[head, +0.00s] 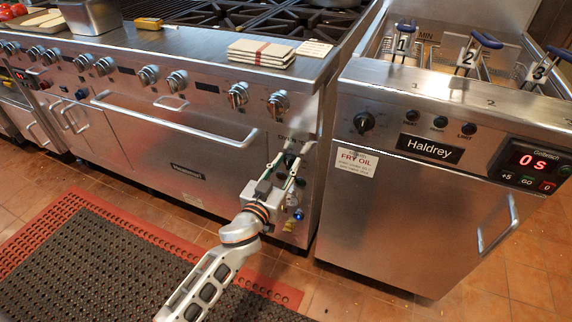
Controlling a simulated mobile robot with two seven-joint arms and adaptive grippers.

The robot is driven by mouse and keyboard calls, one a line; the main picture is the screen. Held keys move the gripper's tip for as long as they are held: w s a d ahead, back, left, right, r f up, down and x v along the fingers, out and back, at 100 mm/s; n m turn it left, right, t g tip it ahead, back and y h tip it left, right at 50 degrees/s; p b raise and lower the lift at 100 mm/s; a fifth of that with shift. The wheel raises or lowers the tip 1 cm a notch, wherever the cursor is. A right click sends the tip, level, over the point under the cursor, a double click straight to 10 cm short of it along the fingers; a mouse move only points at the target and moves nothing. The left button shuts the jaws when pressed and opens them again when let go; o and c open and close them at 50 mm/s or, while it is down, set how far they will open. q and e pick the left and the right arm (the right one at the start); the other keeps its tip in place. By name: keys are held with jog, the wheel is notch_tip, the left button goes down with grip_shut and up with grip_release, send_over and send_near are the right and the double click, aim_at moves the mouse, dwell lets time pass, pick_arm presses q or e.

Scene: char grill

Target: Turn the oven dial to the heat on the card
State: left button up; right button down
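The oven dial (291,161) is a dark knob on the right end of the steel range's front, under small lettering that seems to start with "OVEN". My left gripper (290,159) is right at it, with its two fingers apart and pointing at the panel. The fingers partly cover the dial, so its pointer and marks cannot be read. I cannot tell whether they touch it. A small printed card (314,48) lies on the range's front ledge; its text is too small to read. My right gripper is not in view.
A fryer (430,145) with a black knob (364,122), a "FRY OIL" notice (354,161) and a timer reading "0S" stands close to the right. Other range knobs (238,95) and a long oven handle (175,124) project to the left. Folded cloths (262,53) lie on the ledge.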

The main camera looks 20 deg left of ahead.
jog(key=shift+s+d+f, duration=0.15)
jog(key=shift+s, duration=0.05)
pick_arm(q)
jog(key=shift+m, duration=0.3)
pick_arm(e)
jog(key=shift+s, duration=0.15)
pick_arm(q)
jog(key=m, duration=0.5)
jog(key=shift+d+m, duration=0.3)
jog(key=shift+d, duration=0.05)
jog(key=m, duration=0.5)
jog(key=f+m, duration=0.1)
jog(key=m, duration=1)
jog(key=shift+d+f, duration=0.2)
jog(key=shift+f, duration=0.15)
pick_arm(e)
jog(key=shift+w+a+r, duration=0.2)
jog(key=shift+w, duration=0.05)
pick_arm(q)
jog(key=shift+m, duration=0.4)
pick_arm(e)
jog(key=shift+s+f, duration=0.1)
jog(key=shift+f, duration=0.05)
